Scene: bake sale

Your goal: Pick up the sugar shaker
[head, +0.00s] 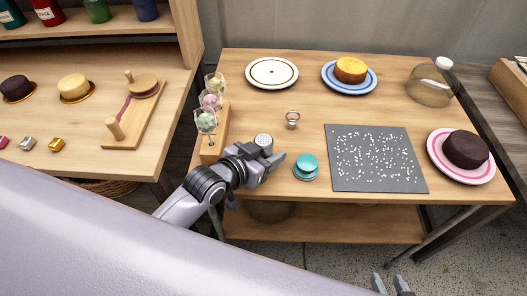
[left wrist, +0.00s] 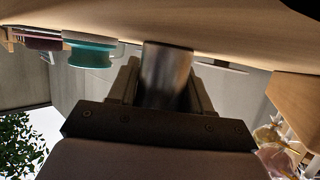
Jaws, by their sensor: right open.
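The sugar shaker (head: 263,140) shows its pale perforated top near the table's front left. My left gripper (head: 267,159) is around it, with a finger on each side. In the left wrist view the shaker (left wrist: 166,75) is a shiny metal cylinder between the two fingers, which look pressed to its sides. Its lower part is hidden by the gripper in the head view. I cannot tell whether it touches the table. My right gripper (head: 392,284) is open and empty at the bottom edge of the head view, in front of the table.
Close right of the left gripper are teal round pieces (head: 306,164). A cake-pop stand (head: 213,146) is close to its left. A ring-topped item (head: 292,120) stands mid-table.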

